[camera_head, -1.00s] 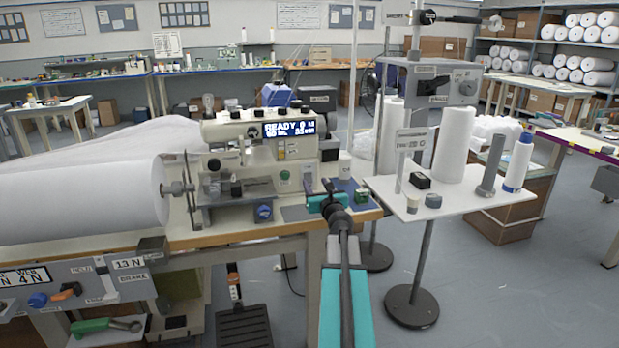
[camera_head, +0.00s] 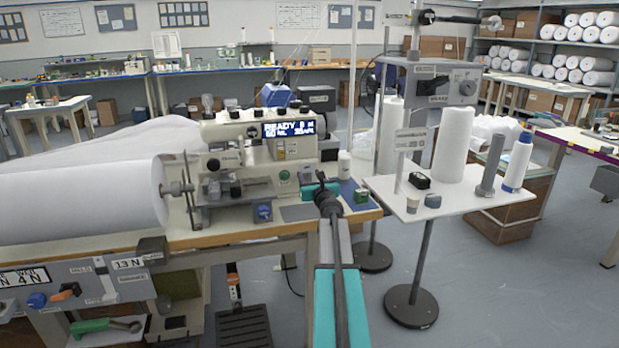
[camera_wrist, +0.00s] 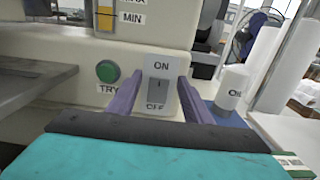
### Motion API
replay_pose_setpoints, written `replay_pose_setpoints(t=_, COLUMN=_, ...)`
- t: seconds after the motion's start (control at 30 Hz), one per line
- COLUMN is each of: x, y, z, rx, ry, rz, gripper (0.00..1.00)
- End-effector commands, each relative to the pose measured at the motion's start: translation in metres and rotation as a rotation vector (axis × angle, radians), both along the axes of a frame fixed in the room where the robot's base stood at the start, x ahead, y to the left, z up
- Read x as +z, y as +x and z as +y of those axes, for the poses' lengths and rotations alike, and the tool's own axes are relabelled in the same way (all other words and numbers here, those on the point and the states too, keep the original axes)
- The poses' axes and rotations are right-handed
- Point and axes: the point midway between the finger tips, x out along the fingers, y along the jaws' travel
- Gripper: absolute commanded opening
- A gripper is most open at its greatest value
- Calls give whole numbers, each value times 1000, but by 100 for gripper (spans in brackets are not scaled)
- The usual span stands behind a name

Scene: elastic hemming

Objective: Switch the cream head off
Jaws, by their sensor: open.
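The cream head (camera_head: 262,150) is a cream sewing machine head on the table, with a lit blue display (camera_head: 294,129) reading READY. In the wrist view its rocker switch (camera_wrist: 156,88) sits on the front face, with ON printed above and OFF below. I cannot tell for certain which side of the rocker is pressed. My gripper (camera_wrist: 154,90) is open, its two purple fingers on either side of the switch plate, close to the face; contact is unclear. In the head view my gripper (camera_head: 318,192) is at the right end of the head, and my arm hides the switch there.
A green TRY button (camera_wrist: 108,71) is just left of the switch. A yellow MAX/MIN slider (camera_wrist: 105,18) is above. A white cone or canister (camera_wrist: 231,88) stands to the right. A white stand table (camera_head: 480,207) with spools is right of my arm.

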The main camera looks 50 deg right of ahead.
Motion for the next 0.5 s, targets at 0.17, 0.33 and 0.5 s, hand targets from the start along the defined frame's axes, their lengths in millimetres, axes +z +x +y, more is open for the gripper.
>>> replay_pose_setpoints(t=0.17, x=0, y=1, z=0, rx=0, ry=0, rz=0, gripper=45)
replay_pose_setpoints(t=0.33, x=0, y=1, z=0, rx=0, ry=0, rz=0, gripper=44)
replay_pose_setpoints(t=0.5, x=0, y=1, z=0, rx=1, ry=0, rz=0, gripper=15)
